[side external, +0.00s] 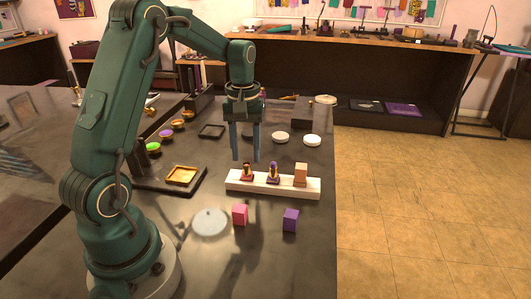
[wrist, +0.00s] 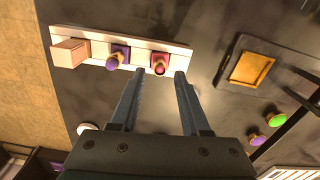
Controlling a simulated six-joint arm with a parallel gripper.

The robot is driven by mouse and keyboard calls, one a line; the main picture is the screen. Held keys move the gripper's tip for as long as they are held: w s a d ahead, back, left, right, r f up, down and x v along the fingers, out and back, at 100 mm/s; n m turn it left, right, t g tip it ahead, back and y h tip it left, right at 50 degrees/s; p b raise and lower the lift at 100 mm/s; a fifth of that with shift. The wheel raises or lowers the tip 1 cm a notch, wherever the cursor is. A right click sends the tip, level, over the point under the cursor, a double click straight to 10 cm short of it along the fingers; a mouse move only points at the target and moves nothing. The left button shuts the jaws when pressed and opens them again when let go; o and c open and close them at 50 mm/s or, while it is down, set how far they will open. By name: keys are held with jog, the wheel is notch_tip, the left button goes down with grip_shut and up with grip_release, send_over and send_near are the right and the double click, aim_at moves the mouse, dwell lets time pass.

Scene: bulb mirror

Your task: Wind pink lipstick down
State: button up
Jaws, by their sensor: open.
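A white rack (side external: 232,184) holds three upright pieces. The pink lipstick (side external: 247,173) is at its left end, with a dark pink square base and a gold tube; it also shows in the wrist view (wrist: 159,66). The purple lipstick (side external: 273,174) stands in the middle, also uncapped, and in the wrist view (wrist: 117,59). A closed tan one (side external: 300,175) stands at the right. My gripper (side external: 246,158) points down, open and empty, with its fingertips just above the pink lipstick. In the wrist view, the fingers (wrist: 159,75) sit to either side of it; I cannot tell exact height.
A pink block-like cap (side external: 240,215) and a purple one (side external: 290,220) stand in front of the rack. A round glassy disc (side external: 210,222) lies left of them. A dark tray with a gold dish (side external: 181,176) is left of the rack.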

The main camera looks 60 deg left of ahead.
jog(key=shift+r, duration=3)
jog(key=s+d+r+m+t, duration=0.3)
jog(key=s+d+r+m, duration=0.15)
jog(key=d+r, duration=0.4)
jog(key=s+d+f+m+t, duration=0.2)
jog(key=s+d+f+m, duration=0.4)
jog(key=s+d, duration=0.1)
jog(key=shift+s+t, duration=0.3)
jog(key=shift+s, duration=0.5)
